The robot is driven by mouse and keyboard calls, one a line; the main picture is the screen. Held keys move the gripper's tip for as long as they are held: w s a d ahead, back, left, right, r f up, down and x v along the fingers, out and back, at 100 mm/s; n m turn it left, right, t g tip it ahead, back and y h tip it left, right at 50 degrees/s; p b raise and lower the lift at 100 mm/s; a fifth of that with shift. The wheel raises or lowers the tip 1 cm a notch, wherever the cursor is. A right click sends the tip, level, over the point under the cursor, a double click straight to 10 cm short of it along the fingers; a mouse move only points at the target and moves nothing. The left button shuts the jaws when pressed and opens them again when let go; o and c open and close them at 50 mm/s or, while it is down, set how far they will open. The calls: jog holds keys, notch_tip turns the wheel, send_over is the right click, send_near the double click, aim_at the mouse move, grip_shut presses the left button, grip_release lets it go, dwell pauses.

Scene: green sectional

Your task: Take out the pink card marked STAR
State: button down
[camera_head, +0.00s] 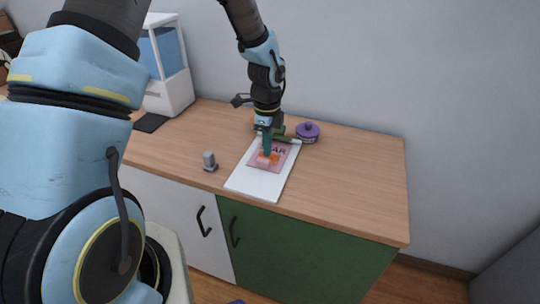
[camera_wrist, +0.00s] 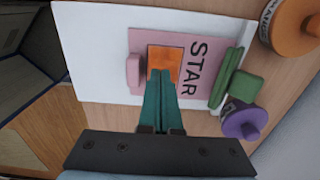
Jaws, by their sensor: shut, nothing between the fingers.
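The pink card marked STAR (camera_wrist: 205,95) lies flat on a white board (camera_wrist: 90,50); the head view shows it too (camera_head: 284,153). An orange square (camera_wrist: 165,58) is on the card, and a pink raised block (camera_wrist: 133,72) sits at the card's left edge in the wrist view. My gripper (camera_wrist: 160,74) has its teal fingers together and empty, pointing down over the orange square. In the head view my gripper (camera_head: 267,152) hides part of the card. I cannot tell whether the fingertips touch the card.
A green piece (camera_wrist: 243,88) stands beside the card's right edge, with a purple lidded pot (camera_wrist: 243,122) close by. An orange lidded pot (camera_wrist: 290,30) is at the upper right. A small grey object (camera_head: 209,161) stands left of the board. The counter's right side (camera_head: 365,175) is clear.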

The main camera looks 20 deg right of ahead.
aim_at(260, 174)
jog(key=shift+f+b, duration=0.5)
jog(key=shift+f, duration=0.3)
jog(key=shift+r+p, duration=0.25)
jog(key=shift+p, duration=0.15)
jog(key=shift+s+a, duration=0.1)
dwell(0.5)
jog(key=shift+s+a, duration=1.95)
jog(key=shift+s, duration=0.15)
notch_tip(260, 174, up, 7)
jog(key=p, duration=0.6)
jog(key=shift+w+d, duration=0.25)
jog(key=shift+w, duration=0.05)
